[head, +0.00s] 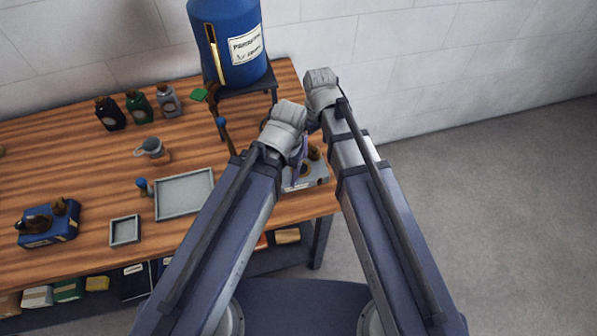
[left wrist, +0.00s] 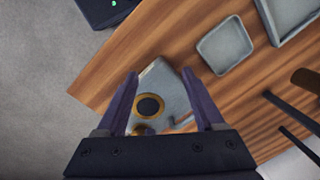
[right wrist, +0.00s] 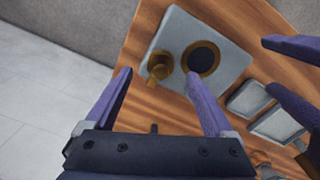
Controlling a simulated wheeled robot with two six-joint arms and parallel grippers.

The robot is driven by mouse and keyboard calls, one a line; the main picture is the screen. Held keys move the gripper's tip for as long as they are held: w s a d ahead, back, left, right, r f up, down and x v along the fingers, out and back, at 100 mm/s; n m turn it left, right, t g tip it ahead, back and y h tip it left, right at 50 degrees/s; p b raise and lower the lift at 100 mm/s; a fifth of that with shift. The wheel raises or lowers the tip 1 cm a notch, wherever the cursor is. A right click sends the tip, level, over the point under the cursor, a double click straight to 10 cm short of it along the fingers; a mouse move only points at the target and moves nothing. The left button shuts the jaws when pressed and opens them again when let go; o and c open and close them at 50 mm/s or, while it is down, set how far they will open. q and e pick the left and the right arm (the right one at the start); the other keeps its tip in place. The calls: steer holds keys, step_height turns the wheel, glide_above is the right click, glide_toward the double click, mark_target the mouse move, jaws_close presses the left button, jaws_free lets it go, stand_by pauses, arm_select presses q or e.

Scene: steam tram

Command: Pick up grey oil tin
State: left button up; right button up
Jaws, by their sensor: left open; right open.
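The grey oil tin (head: 167,100) stands upright at the back of the wooden table in the head view, with a dark cap and a pale label. It is right of a green tin (head: 139,106) and a black tin (head: 110,114). It does not show clearly in either wrist view. My left gripper (left wrist: 158,74) is open and empty above a grey block (left wrist: 174,88) with a brass-ringed hole. My right gripper (right wrist: 160,73) is open and empty above the same block, near its brass knob (right wrist: 159,66). Both grippers are well right of the tin; my forearms hide much of them in the head view.
A grey jug (head: 150,147), a large tray (head: 184,194), a small tray (head: 125,230) and a blue box (head: 47,224) occupy the table. Bare wood lies around the jug.

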arm_select(q)
step_height(320, 180, down, 3)
steer(key=shift+r+b, duration=0.1)
steer(key=shift+b, duration=0.9)
arm_select(e)
step_height(320, 180, down, 3)
steer(key=shift+r, duration=0.1)
steer(key=shift+c, duration=0.2)
jaws_close()
